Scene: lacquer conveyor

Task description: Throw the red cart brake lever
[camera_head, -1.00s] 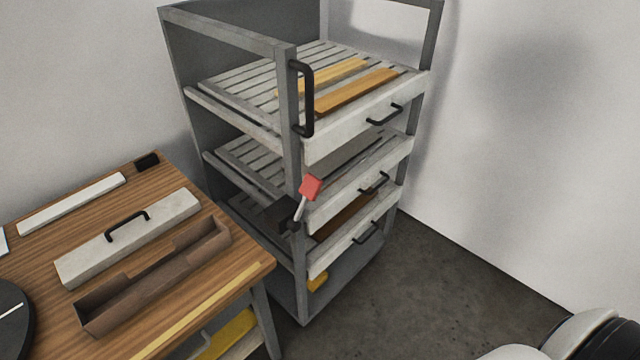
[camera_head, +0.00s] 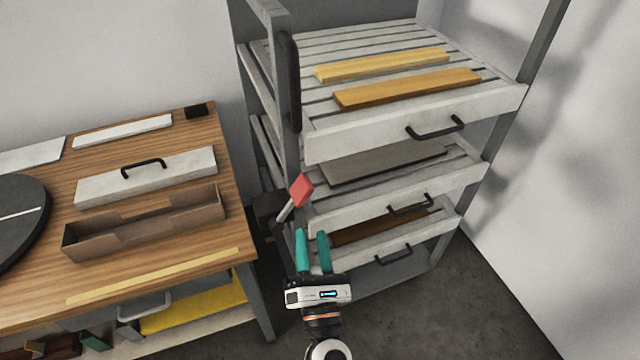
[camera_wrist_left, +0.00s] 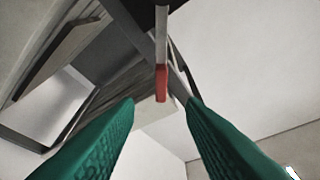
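The brake lever has a red block-shaped handle (camera_head: 302,190) on a short light metal shaft (camera_head: 286,210), tilted up and to the right, on the front left post of the grey cart (camera_head: 282,150). My left gripper (camera_head: 313,234) has green fingers and sits just below the red handle. Its fingers are apart and nothing is between them in the head view. In the left wrist view the red handle (camera_wrist_left: 161,84) shows ahead between the two open fingers (camera_wrist_left: 160,115), apart from them. My right gripper is not in view.
The cart holds slatted trays with black handles (camera_head: 436,128) and wooden boards (camera_head: 408,88). A wooden table (camera_head: 180,245) stands left, bearing a brown open box (camera_head: 145,230) and a white lidded piece (camera_head: 190,180). Dark floor (camera_head: 480,290) is clear at right.

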